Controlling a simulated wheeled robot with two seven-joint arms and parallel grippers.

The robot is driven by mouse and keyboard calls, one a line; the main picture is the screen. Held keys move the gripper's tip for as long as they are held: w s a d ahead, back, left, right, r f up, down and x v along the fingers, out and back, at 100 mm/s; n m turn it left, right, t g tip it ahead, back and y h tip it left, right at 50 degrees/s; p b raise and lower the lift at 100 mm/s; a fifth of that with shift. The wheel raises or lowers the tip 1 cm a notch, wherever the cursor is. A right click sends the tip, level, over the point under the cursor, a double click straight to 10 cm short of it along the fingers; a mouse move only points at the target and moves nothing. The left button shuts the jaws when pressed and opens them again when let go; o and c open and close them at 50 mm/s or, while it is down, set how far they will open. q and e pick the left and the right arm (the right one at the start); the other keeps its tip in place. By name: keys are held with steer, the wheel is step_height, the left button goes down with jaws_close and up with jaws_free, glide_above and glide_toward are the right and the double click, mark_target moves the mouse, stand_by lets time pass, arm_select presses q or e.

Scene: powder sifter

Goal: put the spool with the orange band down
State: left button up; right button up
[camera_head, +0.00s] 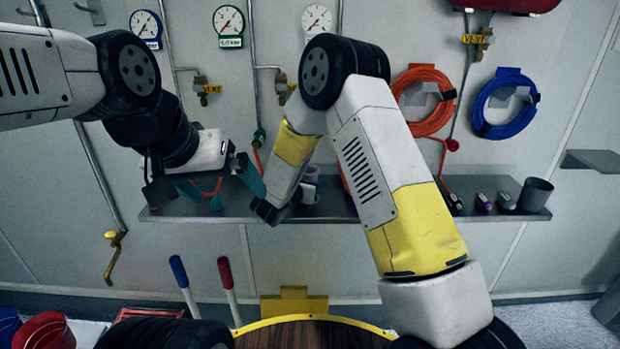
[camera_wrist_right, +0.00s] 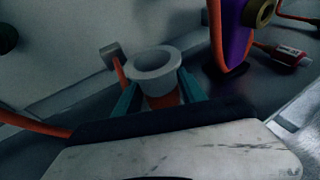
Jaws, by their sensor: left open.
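The spool with the orange band (camera_wrist_right: 157,66) shows in the right wrist view as a pale grey flanged cylinder with an open top; part of its orange band is visible below the flange. My right gripper (camera_wrist_right: 160,98) has a teal finger on each side of it and is shut on it. The spool's lower end is hidden, so contact with the shelf cannot be told. In the head view my right gripper's body is at the shelf and hides its fingertips. My left gripper (camera_head: 218,186) is open, its teal fingers spread at the shelf's left part.
The grey wall shelf (camera_head: 335,205) holds small dark cylinders (camera_head: 483,202) and a dark cup (camera_head: 536,194) at right. Orange (camera_head: 423,100) and blue (camera_head: 505,103) hose coils hang above. A purple and orange object (camera_wrist_right: 233,38) stands right of the spool in the wrist view.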

jaws_close()
